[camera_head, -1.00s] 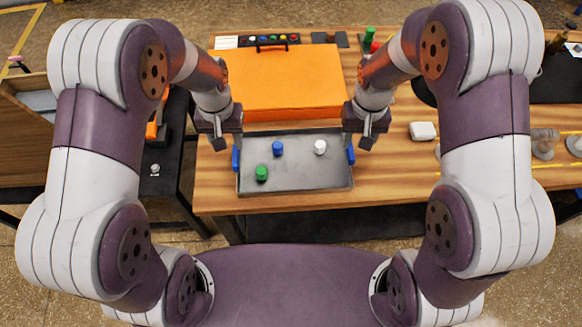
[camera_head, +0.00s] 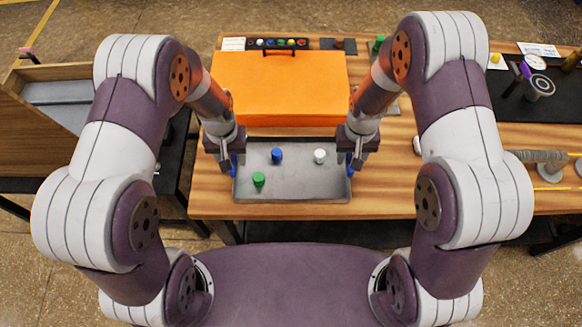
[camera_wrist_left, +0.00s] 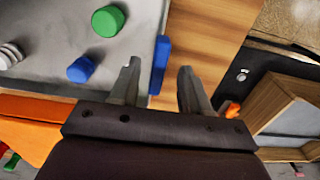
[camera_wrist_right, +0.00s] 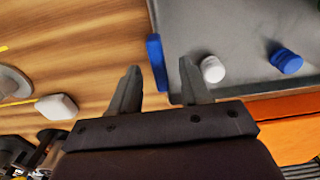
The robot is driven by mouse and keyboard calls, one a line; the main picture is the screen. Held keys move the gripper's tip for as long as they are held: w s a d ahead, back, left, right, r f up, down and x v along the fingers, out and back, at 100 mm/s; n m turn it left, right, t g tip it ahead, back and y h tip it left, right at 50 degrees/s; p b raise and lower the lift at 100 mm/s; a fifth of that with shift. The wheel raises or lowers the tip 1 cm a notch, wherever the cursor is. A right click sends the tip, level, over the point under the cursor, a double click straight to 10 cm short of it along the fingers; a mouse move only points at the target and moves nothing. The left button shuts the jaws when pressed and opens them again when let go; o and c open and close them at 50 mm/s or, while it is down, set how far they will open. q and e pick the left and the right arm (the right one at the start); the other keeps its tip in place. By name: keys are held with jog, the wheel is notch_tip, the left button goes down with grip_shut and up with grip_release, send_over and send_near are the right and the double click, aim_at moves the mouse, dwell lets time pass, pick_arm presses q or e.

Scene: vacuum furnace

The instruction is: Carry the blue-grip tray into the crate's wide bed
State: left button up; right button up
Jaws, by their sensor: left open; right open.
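The grey tray (camera_head: 305,187) lies on the wooden table. It holds a green (camera_head: 258,180), a blue (camera_head: 277,156) and a white (camera_head: 320,157) cylinder. A blue grip stands at each short side. My left gripper (camera_head: 227,170) is open at the left grip; in the left wrist view that grip (camera_wrist_left: 160,62) shows between the finger lines. My right gripper (camera_head: 357,168) is open at the right grip, which shows likewise in the right wrist view (camera_wrist_right: 156,62). Contact cannot be told. The wooden crate (camera_head: 35,130) stands at the left, partly hidden by my arm.
An orange case (camera_head: 280,85) lies directly behind the tray. A white block (camera_wrist_right: 57,106) sits right of the tray. A black mat with small items (camera_head: 540,90) lies farther right. A gap of floor separates the table from the crate's dark stand (camera_head: 165,200).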

aim_at(233, 160)
pick_arm(q)
notch_tip(233, 160, down, 4)
jog(key=shift+w+d+r, duration=0.1)
jog(key=shift+d, duration=0.05)
pick_arm(e)
notch_tip(233, 160, down, 4)
jog(key=shift+w+d+r, duration=0.1)
jog(key=shift+d, duration=0.05)
pick_arm(q)
jog(key=shift+f, duration=0.35)
pick_arm(e)
jog(key=shift+f, duration=0.4)
pick_arm(q)
grip_shut()
pick_arm(e)
grip_shut()
